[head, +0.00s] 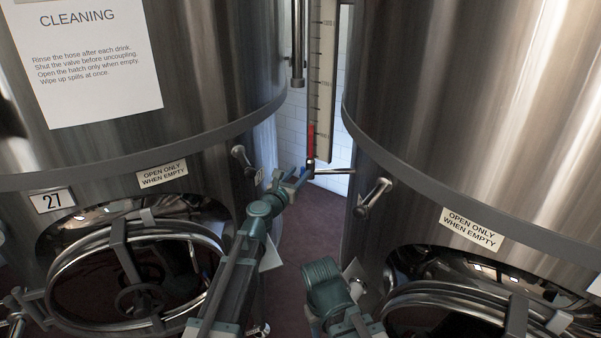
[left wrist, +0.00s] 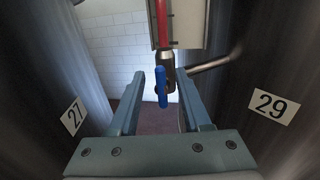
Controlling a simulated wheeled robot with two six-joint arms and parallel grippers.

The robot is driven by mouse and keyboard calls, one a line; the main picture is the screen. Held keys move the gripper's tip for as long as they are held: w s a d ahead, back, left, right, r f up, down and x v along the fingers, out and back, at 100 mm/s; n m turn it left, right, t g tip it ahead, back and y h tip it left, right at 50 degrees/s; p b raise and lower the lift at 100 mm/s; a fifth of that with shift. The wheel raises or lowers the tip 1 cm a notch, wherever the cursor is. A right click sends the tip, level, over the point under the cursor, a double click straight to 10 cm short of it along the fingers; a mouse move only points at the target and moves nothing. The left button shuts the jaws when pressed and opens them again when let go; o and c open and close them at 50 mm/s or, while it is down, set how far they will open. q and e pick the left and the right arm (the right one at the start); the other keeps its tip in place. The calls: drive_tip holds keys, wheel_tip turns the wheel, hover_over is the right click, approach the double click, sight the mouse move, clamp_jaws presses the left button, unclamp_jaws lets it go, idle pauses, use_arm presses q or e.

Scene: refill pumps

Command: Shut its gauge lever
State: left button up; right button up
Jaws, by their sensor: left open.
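The gauge (head: 321,70) is a tall pale scale board with a red column in its lower part, in the gap between two steel tanks. In the left wrist view its lower end (left wrist: 182,25) is at the top. Below it, a blue gauge lever (left wrist: 162,87) on a metal fitting looks upright in the picture. My left gripper (head: 294,181) is open at the gauge's foot. In its wrist view the lever shows between the two fingers (left wrist: 160,98), with room on both sides; I cannot tell the depth. My right gripper is not seen.
The left tank (head: 215,60) is numbered 27 and the right tank (head: 470,90) shows 29 in the wrist view (left wrist: 274,105). Tap-like fittings (head: 373,196) stick out from the tanks beside the gap. Round hatches (head: 85,250) sit low. Dark red floor (head: 312,228) shows between.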

use_arm(q)
drive_tip(key=shift+x, duration=0.9)
clamp_jaws()
